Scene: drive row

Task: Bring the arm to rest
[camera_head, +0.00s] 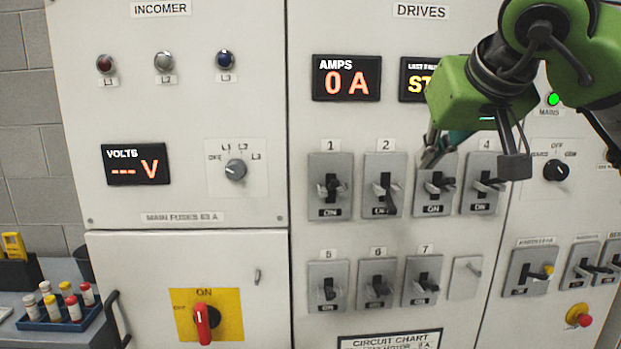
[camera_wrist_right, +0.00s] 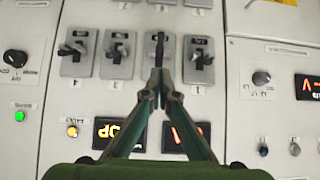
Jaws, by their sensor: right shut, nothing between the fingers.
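My right arm, green with black joints, comes in from the upper right of the head view. Its gripper (camera_head: 430,160) is shut and empty, in front of the panel near the upper edges of switches 2 (camera_head: 386,185) and 3 (camera_head: 436,184). In the wrist view, which shows the panel upside down, the closed fingertips (camera_wrist_right: 160,76) point at switch 2 (camera_wrist_right: 158,48). Whether they touch the panel cannot be told. The arm hides the number label of switch 3 and part of the fault display (camera_head: 414,79). My left gripper is not in view.
Switches 1 (camera_head: 331,187), 4 (camera_head: 483,184) and a lower row stand out from the panel. The AMPS display (camera_head: 346,78) reads 0 A. A red rotary handle (camera_head: 203,322) and a blue tray (camera_head: 60,316) are at lower left. Free room lies before the panel.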

